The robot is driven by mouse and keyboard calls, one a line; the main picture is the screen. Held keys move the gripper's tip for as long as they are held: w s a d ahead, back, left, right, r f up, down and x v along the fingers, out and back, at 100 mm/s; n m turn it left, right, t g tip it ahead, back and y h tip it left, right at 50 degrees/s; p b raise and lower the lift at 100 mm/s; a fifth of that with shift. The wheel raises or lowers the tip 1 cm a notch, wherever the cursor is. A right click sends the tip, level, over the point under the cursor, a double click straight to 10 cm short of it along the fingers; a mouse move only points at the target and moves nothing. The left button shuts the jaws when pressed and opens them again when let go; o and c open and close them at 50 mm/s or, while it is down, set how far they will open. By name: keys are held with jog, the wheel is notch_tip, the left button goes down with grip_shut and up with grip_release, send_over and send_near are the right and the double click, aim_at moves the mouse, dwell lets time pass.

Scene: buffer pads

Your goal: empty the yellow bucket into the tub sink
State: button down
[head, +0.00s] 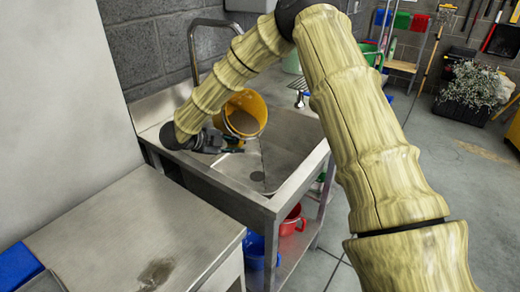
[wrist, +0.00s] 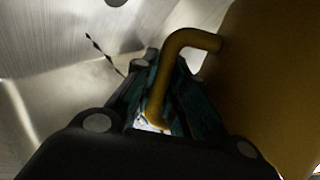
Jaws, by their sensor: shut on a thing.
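The yellow bucket (head: 236,104) is held over the tub sink (head: 226,165) in the head view, tilted with its mouth toward the camera. A grey-brown surface shows inside it; I cannot tell whether this is liquid or the bottom. My gripper (head: 232,145) is at the bucket's near lower side. In the wrist view, my gripper (wrist: 160,100) is shut on the bucket's bent yellow handle (wrist: 188,40). The bucket's wall (wrist: 275,80) fills the right of that view.
A steel counter (head: 120,225) stands at the near left, beside a tall pale panel (head: 55,100). The faucet (head: 192,45) arches behind the basin. Red (head: 292,222) and blue (head: 254,250) containers sit under the sink. A planter (head: 470,95) stands at the right; the floor there is open.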

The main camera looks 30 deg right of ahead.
jog(key=shift+w+f+m+t+b, duration=0.2)
jog(key=shift+f+m+t+b, duration=0.15)
jog(key=shift+b, duration=0.85)
jog(key=shift+w+a+r+m+t+b, duration=0.1)
jog(key=shift+w+r+m+t+b, duration=0.25)
jog(key=shift+r+t+b, duration=0.15)
dwell(0.5)
jog(key=shift+s+r+m+t+b, duration=0.4)
jog(key=shift+m+t+b, duration=0.15)
jog(key=shift+t, duration=0.1)
dwell(0.7)
jog(key=shift+w+r+m+t+b, duration=0.15)
jog(key=shift+r+m+t+b, duration=0.15)
jog(key=shift+b, duration=0.3)
dwell(0.4)
jog(key=shift+p, duration=0.3)
